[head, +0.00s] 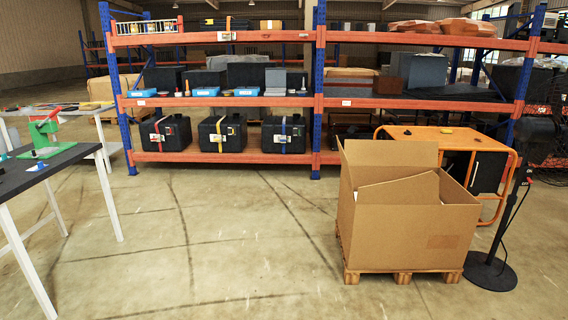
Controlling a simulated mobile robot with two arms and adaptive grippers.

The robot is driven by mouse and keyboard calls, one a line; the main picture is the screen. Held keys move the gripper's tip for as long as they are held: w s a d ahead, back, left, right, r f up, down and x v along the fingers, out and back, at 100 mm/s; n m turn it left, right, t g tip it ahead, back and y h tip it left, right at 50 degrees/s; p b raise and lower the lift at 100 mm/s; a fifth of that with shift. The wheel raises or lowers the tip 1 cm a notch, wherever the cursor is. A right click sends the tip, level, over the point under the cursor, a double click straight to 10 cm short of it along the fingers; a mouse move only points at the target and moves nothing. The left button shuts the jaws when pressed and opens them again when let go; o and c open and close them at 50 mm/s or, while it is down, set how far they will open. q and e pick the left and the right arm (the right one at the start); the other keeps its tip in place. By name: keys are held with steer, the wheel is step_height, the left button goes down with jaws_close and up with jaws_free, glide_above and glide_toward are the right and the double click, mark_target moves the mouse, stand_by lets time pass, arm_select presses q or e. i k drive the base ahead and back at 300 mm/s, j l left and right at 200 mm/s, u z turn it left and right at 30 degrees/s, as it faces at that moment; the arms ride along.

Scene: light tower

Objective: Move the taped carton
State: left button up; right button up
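A large brown cardboard carton (395,235) stands at the right of the head view, on a low wooden pallet (402,277) on the floor. Its top is open, with one flap standing up at the back and another piece of cardboard slanting inside. A slightly darker patch shows on its front, but I cannot tell if it is tape. I cannot tell whether this is the taped carton. Neither of my grippers is in view.
A blue and orange rack (222,102) holds black cases (222,133) and blue trays. An orange-framed cart (450,140) and a black stand (492,272) are close to the carton. A dark-topped table (45,172) is at left. The middle floor is clear.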

mark_target(264, 25)
steer(key=i, duration=5.7)
